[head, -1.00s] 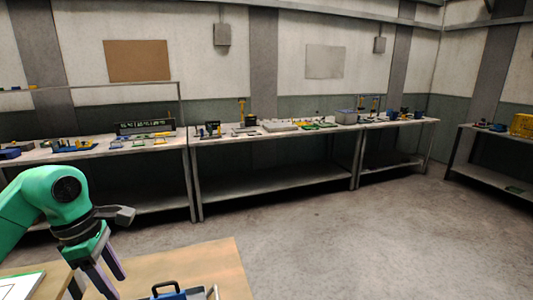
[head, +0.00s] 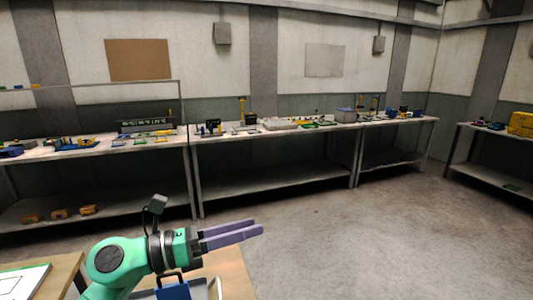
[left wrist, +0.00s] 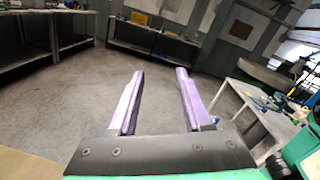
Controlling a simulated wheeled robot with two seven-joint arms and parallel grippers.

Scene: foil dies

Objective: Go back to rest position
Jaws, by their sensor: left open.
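My left gripper (head: 258,227) is raised over the front part of the wooden table (head: 232,272) in the head view. Its two purple fingers point right and hold nothing. My right gripper is not seen in these views.
A blue object with a dark handle (head: 172,288) stands on the wooden table just below my left arm. A white board (head: 22,281) lies at the lower left. Long workbenches (head: 270,185) with many small items line the back wall. The concrete floor (head: 370,235) between is clear.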

